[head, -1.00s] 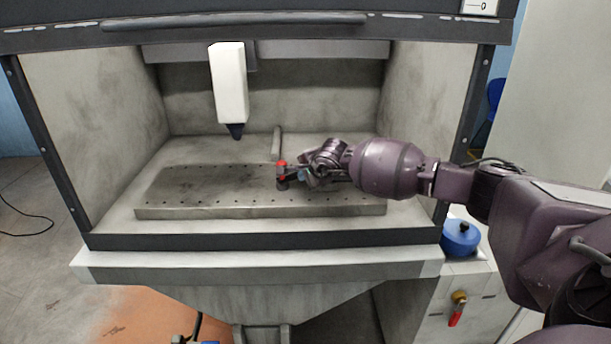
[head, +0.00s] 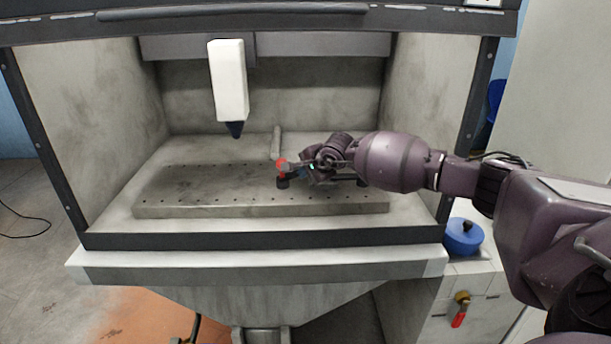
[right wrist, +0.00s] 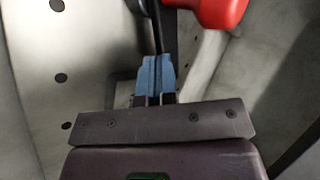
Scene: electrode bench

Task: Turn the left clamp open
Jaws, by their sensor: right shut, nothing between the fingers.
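The left clamp shows in the head view as a red handle (head: 281,164) on a dark bar above a round black foot (head: 283,183), near the middle of the metal plate. My right gripper (head: 299,173) is just right of it, low over the plate and partly hidden by its own wrist. In the right wrist view its blue fingers (right wrist: 157,75) are together with nothing between them. There the dark bar of the clamp (right wrist: 166,35) runs just beyond the fingertips, with the red handle (right wrist: 215,10) to its upper right; whether they touch is unclear. My left gripper is out of view.
The perforated plate (head: 190,190) is clear on its left. A white spindle with a dark tip (head: 229,85) hangs above it. A grey post (head: 276,142) stands behind the clamp. Another black foot (head: 362,182) shows under my right arm. A blue round container (head: 462,237) stands outside at right.

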